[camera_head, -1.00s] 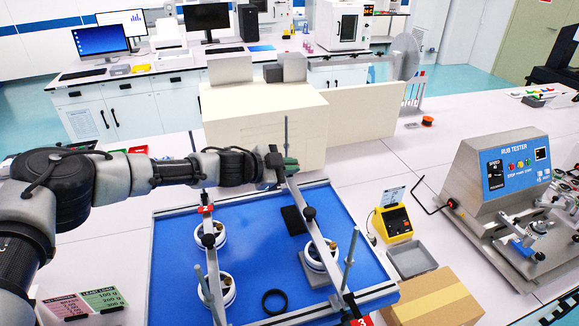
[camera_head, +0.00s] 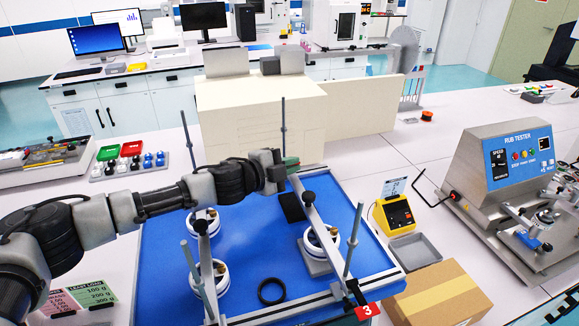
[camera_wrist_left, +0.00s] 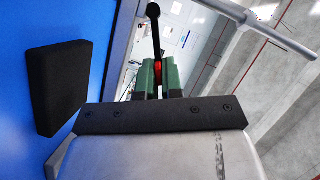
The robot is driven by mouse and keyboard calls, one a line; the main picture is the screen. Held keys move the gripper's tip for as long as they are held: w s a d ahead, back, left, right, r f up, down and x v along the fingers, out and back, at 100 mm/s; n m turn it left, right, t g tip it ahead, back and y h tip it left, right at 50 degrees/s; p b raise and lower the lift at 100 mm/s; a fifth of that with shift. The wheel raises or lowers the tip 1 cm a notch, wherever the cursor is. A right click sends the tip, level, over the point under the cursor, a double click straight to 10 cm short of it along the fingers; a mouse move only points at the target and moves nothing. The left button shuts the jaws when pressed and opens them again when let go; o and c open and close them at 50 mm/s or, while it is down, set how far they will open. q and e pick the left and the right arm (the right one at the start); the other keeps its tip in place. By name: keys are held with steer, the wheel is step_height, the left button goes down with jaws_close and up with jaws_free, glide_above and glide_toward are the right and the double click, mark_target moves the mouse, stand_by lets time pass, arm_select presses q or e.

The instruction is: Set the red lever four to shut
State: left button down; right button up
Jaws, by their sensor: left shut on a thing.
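My left gripper (camera_head: 290,163) reaches across the far side of the blue tray (camera_head: 260,238) to the far end of the right rail. Its green fingers (camera_wrist_left: 158,78) are shut on a red lever (camera_wrist_left: 158,74), of which only a narrow red strip shows between them. A black rod with a rounded end (camera_wrist_left: 154,12) stands out beyond the fingertips in the wrist view. The lever's number and its set position are hidden by the gripper. A red tag marked 3 (camera_head: 367,311) is at the near end of the right rail. My right gripper is not in view.
A black pad (camera_head: 292,207) lies close to the gripper, on the tray. White round holders (camera_head: 318,246), a black ring (camera_head: 271,291) and upright grey rods (camera_head: 354,238) stand around. A yellow device (camera_head: 393,218) and a cardboard box (camera_head: 440,295) are to the right.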

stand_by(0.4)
arm_select(q)
steer(key=c, duration=1.3)
jaws_free()
steer(key=shift+s+a, duration=0.35)
steer(key=shift+a, duration=0.05)
steer(key=b+v, duration=0.2)
steer(key=v, duration=0.7)
steer(key=shift+s+a+r, duration=0.1)
steer(key=shift+s+a, duration=0.1)
steer(key=shift+s, duration=0.15)
